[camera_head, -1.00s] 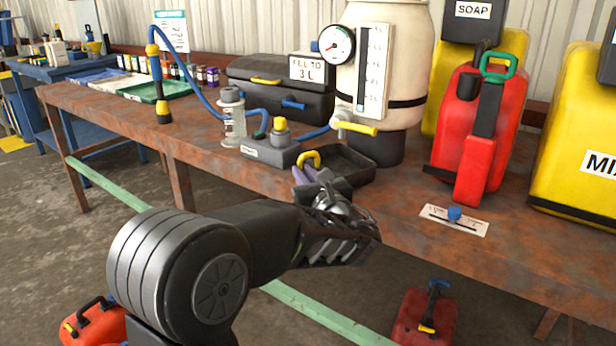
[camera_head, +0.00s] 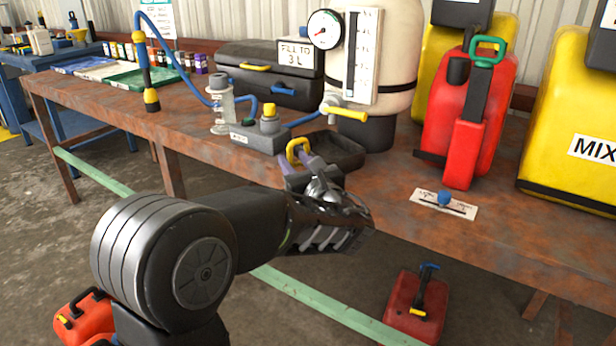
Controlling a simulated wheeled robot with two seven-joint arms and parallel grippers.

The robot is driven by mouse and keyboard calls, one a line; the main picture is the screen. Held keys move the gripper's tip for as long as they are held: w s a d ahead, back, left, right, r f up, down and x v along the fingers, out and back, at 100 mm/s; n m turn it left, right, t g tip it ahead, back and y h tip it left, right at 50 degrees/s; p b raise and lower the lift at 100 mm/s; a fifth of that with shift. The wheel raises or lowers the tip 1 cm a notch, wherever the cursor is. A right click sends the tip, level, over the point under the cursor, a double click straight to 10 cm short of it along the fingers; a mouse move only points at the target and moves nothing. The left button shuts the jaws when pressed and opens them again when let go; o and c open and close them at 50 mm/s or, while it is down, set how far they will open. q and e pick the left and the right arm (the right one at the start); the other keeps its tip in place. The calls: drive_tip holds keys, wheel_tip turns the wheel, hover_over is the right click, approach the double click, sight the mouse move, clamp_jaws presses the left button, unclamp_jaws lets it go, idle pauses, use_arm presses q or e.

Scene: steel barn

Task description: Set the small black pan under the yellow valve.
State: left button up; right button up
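The small black pan (camera_head: 340,160), a shallow dark tray with a yellow loop handle (camera_head: 298,150), sits on the rusty bench in front of the white tank. The yellow valve (camera_head: 348,114) sticks out low on the tank's front, above the pan's back part in the picture. I cannot tell if the pan is directly beneath its outlet. My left gripper (camera_head: 293,165) reaches in from the front, its purple-grey fingers closed at the pan's handle. My wrist hides part of the contact and the pan's near edge. My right gripper is not in view.
A grey block with a yellow knob (camera_head: 258,137) stands close left of the pan. The tank (camera_head: 395,60) with gauge is behind it. A red jug (camera_head: 465,110) and a card with a blue knob (camera_head: 444,202) are at right. A green rail (camera_head: 300,292) runs below the bench.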

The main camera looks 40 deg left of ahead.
use_arm(q)
drive_tip(key=p+v, duration=0.5)
drive_tip(key=v, duration=0.6)
drive_tip(key=shift+c, duration=0.5)
idle(1.1)
